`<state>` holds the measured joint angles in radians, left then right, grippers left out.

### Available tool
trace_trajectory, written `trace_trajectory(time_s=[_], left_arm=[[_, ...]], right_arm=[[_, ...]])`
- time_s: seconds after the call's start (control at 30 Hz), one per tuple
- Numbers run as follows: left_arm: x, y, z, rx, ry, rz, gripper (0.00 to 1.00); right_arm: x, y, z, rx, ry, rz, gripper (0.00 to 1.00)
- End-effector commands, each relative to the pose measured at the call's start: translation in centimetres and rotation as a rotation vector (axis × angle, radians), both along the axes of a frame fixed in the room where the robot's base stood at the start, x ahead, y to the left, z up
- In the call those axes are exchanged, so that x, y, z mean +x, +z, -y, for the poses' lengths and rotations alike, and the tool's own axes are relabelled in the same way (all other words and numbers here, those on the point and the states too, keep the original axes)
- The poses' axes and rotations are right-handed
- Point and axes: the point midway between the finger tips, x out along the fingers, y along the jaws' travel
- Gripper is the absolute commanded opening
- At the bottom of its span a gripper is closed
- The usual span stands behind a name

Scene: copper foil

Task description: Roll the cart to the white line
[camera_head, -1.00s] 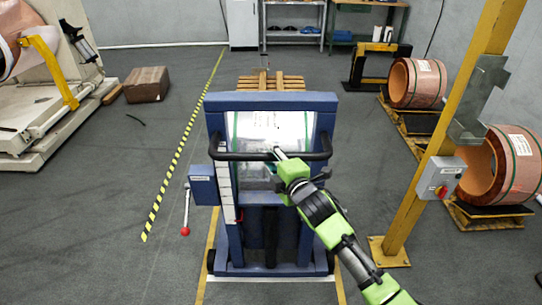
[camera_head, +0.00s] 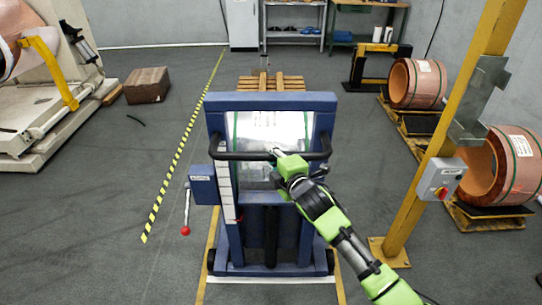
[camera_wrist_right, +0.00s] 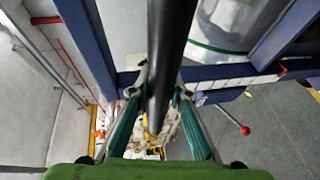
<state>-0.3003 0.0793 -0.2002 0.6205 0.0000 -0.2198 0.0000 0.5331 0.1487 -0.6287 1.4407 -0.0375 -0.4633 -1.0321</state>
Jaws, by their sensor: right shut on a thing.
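The blue cart (camera_head: 270,98) stands upright in front of me, with a silver, green-banded roll (camera_head: 258,130) in its frame. Its black handle bar (camera_head: 240,156) runs across the side facing me. My right gripper (camera_head: 280,156) is shut on the bar near its middle. In the right wrist view the handle bar (camera_wrist_right: 168,50) passes between the fingers of the gripper (camera_wrist_right: 160,88). The white line (camera_head: 270,280) lies across the floor at the cart's near base, between yellow side lines. My left gripper is not in view.
A yellow post (camera_head: 430,160) with a switch box (camera_head: 440,179) stands to the right. Copper coils (camera_head: 417,83) rest on pallets beyond it. A wooden pallet (camera_head: 270,84) is behind the cart. A brown box (camera_head: 147,85) lies at the left. The floor left of the striped tape (camera_head: 180,150) is mostly clear.

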Motion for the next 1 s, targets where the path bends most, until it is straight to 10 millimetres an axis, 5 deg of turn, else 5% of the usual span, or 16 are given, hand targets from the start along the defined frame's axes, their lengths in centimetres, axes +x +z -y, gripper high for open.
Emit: trace_trajectory(time_s=[0.03, 0.2, 0.23, 0.3, 0.73, 1.0], left_arm=[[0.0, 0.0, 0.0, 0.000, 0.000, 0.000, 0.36], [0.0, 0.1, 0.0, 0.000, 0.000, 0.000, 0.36], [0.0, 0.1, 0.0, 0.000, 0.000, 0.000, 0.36], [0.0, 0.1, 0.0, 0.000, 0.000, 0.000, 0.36], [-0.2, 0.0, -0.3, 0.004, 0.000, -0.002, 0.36], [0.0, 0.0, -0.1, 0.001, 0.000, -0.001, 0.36]], right_arm=[[0.7, 1.3, 0.5, 0.002, -0.009, 0.022, 0.00], [0.6, 1.4, 0.5, 0.003, -0.008, 0.024, 0.00], [0.6, 1.4, 0.5, 0.003, -0.008, 0.024, 0.20], [0.6, 1.3, 0.4, 0.003, -0.007, 0.023, 0.36], [0.0, 0.8, 0.5, 0.000, -0.005, 0.014, 0.36], [-3.4, 1.4, 2.0, 0.000, -0.004, 0.014, 0.36]])
